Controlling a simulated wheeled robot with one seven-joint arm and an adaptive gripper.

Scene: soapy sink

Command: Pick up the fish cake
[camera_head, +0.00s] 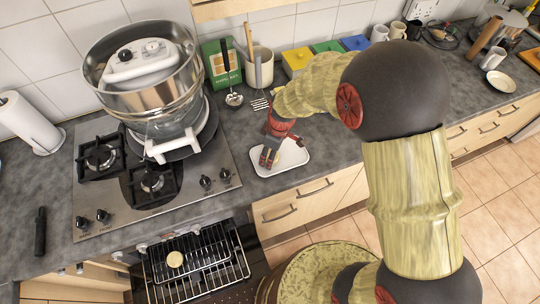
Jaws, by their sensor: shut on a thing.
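My gripper (268,156) reaches down over the white tray (298,163) on the counter, to the right of the stove. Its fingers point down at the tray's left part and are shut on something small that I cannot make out. A pale round, flat piece (175,259) that looks like a fish cake lies on the oven rack at the bottom left, well apart from my gripper. I cannot tell whether another fish cake is between the fingers.
The pulled-out oven rack (215,272) is below the counter. A utensil pot (259,68) and coloured boxes (296,62) stand behind. Clear counter lies right of the tray.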

